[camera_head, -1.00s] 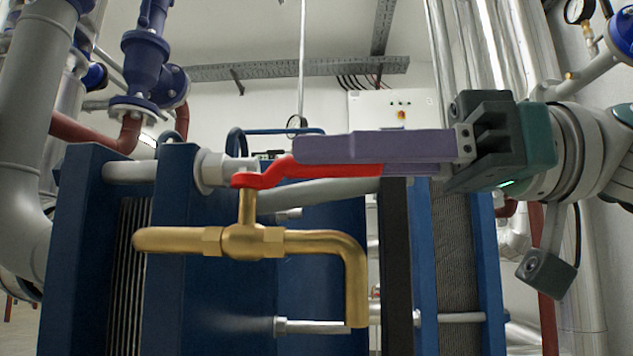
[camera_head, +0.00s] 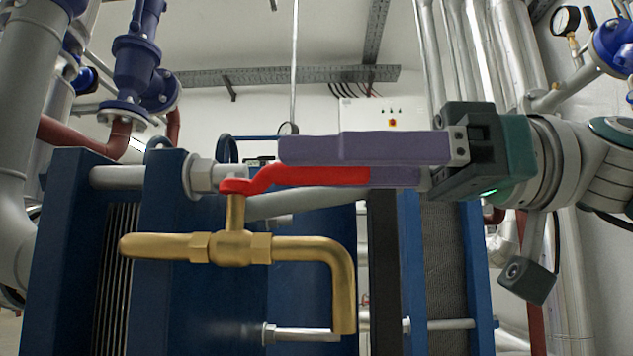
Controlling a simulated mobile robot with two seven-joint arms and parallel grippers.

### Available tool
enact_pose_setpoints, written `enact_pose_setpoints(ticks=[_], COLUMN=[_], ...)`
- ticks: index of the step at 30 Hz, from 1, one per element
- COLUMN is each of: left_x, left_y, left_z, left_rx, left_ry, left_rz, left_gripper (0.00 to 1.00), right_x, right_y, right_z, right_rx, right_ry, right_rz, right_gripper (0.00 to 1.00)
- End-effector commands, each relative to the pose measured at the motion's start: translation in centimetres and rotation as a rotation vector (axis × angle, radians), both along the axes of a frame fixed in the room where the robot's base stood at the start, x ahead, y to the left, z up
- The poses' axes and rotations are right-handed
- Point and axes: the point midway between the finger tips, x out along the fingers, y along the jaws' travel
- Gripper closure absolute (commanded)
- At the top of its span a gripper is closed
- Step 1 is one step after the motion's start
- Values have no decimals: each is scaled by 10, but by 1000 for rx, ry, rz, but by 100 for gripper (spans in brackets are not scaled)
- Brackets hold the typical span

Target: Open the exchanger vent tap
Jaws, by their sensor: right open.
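The vent tap (camera_head: 231,248) is a brass valve with an outlet pipe bent downward at its right. Its red lever handle (camera_head: 318,175) sits on the stem and points to the right, in line with the brass pipe. My right gripper (camera_head: 290,163) reaches in from the right with long purple fingers. The near finger lies behind and above the red lever, and part of the other finger shows beyond the lever's right end. The jaws are open around or beside the lever; contact cannot be told. My left gripper is not in view.
The blue plate exchanger (camera_head: 168,300) stands behind the tap, with a bolt and nut (camera_head: 200,177) close to the lever's left end. A grey pipe (camera_head: 22,120) rises at the left. A blue valve (camera_head: 136,70) stands at upper left.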

Motion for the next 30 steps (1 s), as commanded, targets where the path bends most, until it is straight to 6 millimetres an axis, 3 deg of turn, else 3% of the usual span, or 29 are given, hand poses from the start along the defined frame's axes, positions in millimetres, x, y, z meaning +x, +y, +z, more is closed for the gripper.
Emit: enact_pose_setpoints(ticks=[5,18,30], left_x=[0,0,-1], left_y=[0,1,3], left_z=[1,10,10], left_rx=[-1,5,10], left_ry=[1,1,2], left_rz=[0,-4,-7], left_gripper=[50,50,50], right_x=[0,-5,-6], right_y=[-9,-88,-99], right_z=[1,1,0], right_rx=[1,-1,0], right_ry=[1,2,0], right_rz=[-3,-3,0], right_gripper=[44,44,44])
